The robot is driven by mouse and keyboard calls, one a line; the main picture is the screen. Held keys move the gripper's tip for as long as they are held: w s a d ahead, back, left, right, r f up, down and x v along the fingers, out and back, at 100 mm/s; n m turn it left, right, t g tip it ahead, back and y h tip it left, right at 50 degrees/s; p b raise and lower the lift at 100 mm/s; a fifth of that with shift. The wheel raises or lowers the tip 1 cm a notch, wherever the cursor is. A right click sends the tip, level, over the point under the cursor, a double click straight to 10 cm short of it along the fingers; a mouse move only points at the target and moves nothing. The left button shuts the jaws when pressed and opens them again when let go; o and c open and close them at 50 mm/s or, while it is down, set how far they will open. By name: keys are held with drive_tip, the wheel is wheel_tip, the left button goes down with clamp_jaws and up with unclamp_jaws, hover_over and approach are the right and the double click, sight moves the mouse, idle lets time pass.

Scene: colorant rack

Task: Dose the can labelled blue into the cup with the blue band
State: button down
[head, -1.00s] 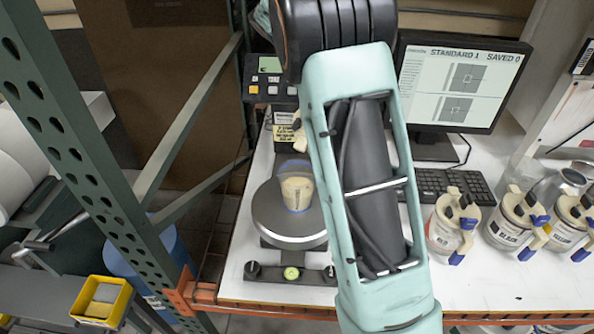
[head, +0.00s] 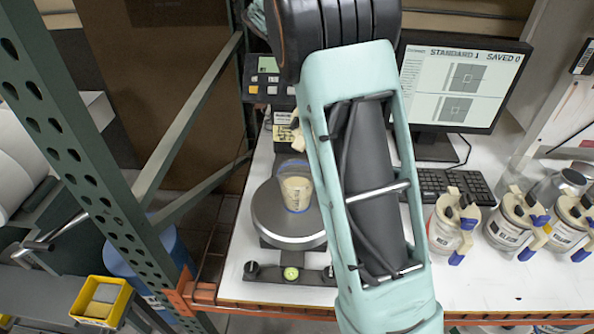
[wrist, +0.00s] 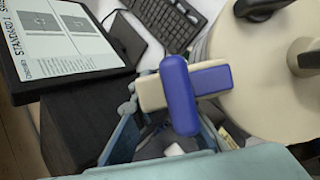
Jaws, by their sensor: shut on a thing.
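In the wrist view, a can with a cream lid (wrist: 255,95) and blue-and-cream clamp parts (wrist: 180,95) fills the right side, close to the camera. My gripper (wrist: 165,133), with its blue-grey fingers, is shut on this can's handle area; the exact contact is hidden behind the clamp. The can's label is out of sight. In the head view my arm hides the gripper and most of the held can; a small cream piece (head: 299,137) shows beside the arm, behind the cup.
A monitor (head: 462,82) and keyboard (head: 455,187) are behind. A green perforated post (head: 95,180) rises at left. A yellow bin (head: 103,300) sits lower left.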

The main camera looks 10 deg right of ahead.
drive_tip(key=shift+s+a+r+t+h, duration=0.15)
drive_tip(key=shift+s+a+r+h, duration=0.05)
drive_tip(key=shift+r, duration=0.35)
drive_tip(key=shift+s+a+r+t+h, duration=0.15)
drive_tip(key=shift+a+r+h, duration=0.05)
drive_tip(key=shift+r, duration=0.35)
idle(6.9)
